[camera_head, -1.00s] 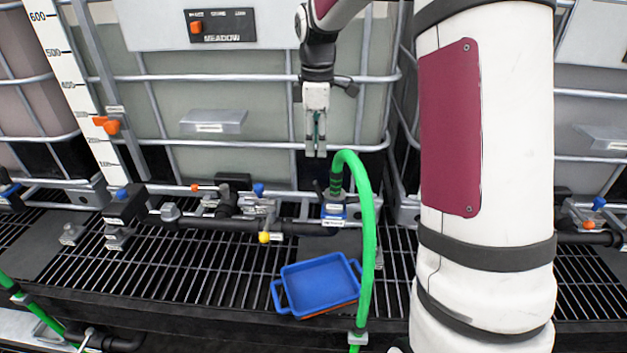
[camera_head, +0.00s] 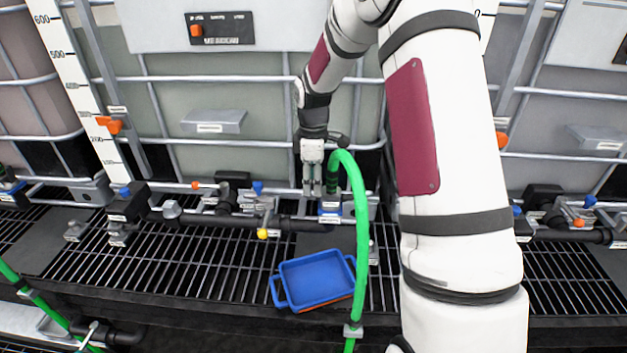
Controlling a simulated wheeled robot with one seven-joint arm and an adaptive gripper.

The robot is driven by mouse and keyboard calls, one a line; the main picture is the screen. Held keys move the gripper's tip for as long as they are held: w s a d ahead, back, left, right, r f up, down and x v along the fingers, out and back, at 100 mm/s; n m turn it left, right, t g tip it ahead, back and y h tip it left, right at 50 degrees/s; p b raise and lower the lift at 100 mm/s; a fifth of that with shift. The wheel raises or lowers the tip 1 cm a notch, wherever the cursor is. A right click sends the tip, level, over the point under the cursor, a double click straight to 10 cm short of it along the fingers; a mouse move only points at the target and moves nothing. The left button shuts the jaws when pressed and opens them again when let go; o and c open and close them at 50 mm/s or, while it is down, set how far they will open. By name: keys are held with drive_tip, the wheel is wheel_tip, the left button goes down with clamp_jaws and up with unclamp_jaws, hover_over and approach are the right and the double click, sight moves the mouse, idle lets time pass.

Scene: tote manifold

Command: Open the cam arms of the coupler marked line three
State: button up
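The coupler (camera_head: 330,208) is a blue-banded fitting at the right end of the black manifold pipe, with the green hose (camera_head: 359,220) rising from it and arching down to the right. Its label is too small to read, so I cannot tell whether it is marked line three. Its cam arms are not clear in this view. My gripper (camera_head: 312,193) points down just left of the hose's upper end, close above the coupler. Its two fingers show a narrow gap and nothing shows between them. I cannot tell whether it touches the coupler.
A blue tray (camera_head: 318,278) sits on the black grating (camera_head: 200,265) below the coupler. A yellow-knobbed valve (camera_head: 262,233) is left of it on the pipe. The caged tank (camera_head: 230,160) stands close behind. My arm covers the area to the right.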

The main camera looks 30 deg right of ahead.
clamp_jaws()
drive_tip(key=shift+w, duration=0.1)
drive_tip(key=shift+w+a+f+g+h+b, duration=0.35)
drive_tip(key=shift+a+f+g+h+b, duration=0.25)
drive_tip(key=shift+g+h+b, duration=0.9)
drive_tip(key=shift+w+a+f+g+h+b, duration=0.45)
drive_tip(key=shift+f+g+h+b, duration=0.3)
drive_tip(key=shift+h+b, duration=1.3)
drive_tip(key=shift+w+a+f+g+h+b, duration=0.3)
drive_tip(key=shift+a+f+g+h+b, duration=0.3)
drive_tip(key=shift+g+h+b, duration=1.1)
drive_tip(key=shift+t+b, duration=0.45)
drive_tip(key=shift+t, duration=0.1)
